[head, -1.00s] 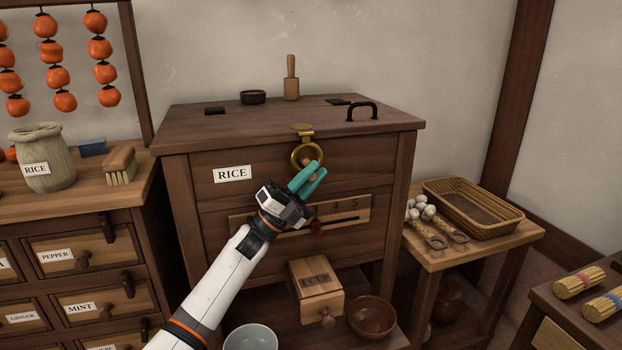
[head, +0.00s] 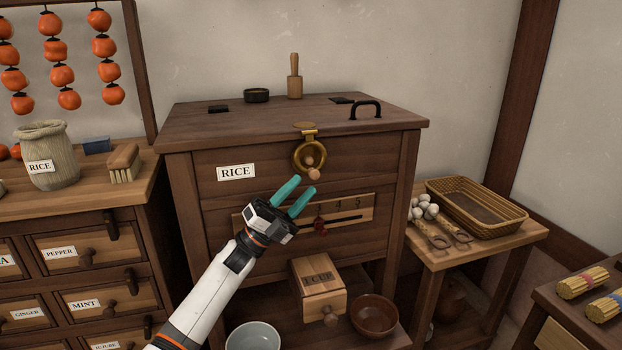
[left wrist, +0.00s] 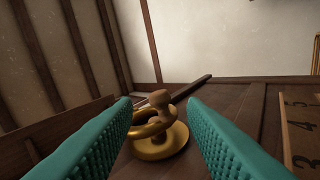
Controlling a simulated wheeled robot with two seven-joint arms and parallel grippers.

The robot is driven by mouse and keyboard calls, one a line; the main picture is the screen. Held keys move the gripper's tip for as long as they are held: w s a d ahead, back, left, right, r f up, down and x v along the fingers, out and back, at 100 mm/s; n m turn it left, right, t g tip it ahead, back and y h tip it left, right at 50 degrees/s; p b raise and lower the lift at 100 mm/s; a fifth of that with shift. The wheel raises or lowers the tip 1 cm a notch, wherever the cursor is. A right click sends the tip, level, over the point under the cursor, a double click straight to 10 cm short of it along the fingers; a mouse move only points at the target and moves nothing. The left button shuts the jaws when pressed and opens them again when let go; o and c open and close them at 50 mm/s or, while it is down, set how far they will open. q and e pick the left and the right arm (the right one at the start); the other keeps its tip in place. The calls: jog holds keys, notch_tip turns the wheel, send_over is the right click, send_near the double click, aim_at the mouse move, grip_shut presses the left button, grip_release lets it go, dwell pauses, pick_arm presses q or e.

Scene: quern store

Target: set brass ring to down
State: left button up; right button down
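The brass ring (head: 297,157) hangs down from a brass hasp (head: 304,131) on the front of the wooden rice chest (head: 222,146). It lies against a round brass plate, and a wooden peg (head: 314,173) shows at its lower part. In the left wrist view the ring (left wrist: 141,132) appears to be around the peg (left wrist: 160,98), in front of the plate (left wrist: 173,145). My left gripper (head: 305,185) is open and empty, just below the ring in the head view and apart from it. Its teal fingers (left wrist: 158,105) frame ring and peg. My right gripper is not in view.
Below the gripper are a slider scale (head: 352,213) with a red knob and a protruding box (head: 318,282). A drawer cabinet (head: 75,222) stands left. A side table with a basket (head: 475,207) stands right. The space before the chest front is clear.

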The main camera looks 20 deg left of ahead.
pick_arm(q)
jog(key=v, duration=0.7)
jog(key=shift+c, duration=0.6)
